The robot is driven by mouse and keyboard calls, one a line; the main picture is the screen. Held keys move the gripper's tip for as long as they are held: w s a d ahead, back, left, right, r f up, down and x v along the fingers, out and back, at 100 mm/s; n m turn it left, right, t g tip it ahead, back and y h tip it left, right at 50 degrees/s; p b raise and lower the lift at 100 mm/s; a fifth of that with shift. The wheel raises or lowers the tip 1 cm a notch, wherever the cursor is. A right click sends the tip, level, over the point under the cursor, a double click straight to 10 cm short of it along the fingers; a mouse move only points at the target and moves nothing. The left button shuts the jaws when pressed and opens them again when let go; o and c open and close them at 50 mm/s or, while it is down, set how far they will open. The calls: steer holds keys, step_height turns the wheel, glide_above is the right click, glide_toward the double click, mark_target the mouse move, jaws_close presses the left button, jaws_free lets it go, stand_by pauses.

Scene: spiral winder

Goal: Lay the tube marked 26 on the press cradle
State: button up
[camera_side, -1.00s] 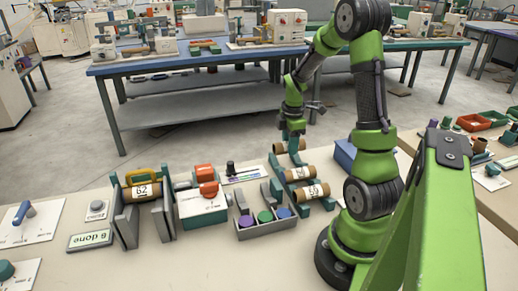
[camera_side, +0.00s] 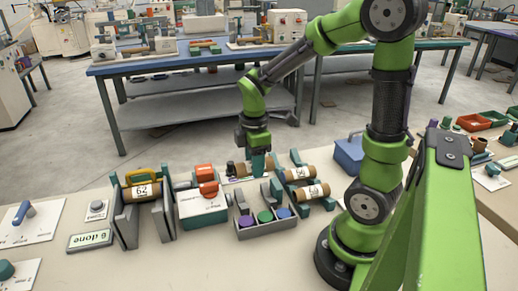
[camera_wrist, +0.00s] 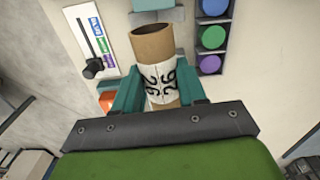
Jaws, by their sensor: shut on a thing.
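My gripper (camera_side: 257,168) is shut on a brown cardboard tube (camera_wrist: 152,45) with a white label. In the wrist view the label carries dark digits that read as 26, beside a second inverted marking. My teal fingers (camera_wrist: 160,88) hold the tube from both sides, with its open end facing up the picture. In the side view part of the tube (camera_side: 241,168) shows left of my fingers, above the bench. A white and teal unit with orange blocks (camera_side: 205,207) stands to the lower left. I cannot tell for sure which part is the press cradle.
Two labelled tubes (camera_side: 299,174) lie on a teal rack at right. A grey tray (camera_side: 265,230) holds purple, green and blue pieces. At left, a tube (camera_side: 141,191) lies between upright grey plates (camera_side: 127,224). A white slider panel (camera_wrist: 92,37) is close by.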

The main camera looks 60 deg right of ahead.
step_height(320, 180, down, 3)
steer(key=shift+s+f+m, duration=0.1)
steer(key=shift+m, duration=0.2)
steer(key=shift+f, duration=2.45)
steer(key=shift+f, duration=0.6)
steer(key=o, duration=1)
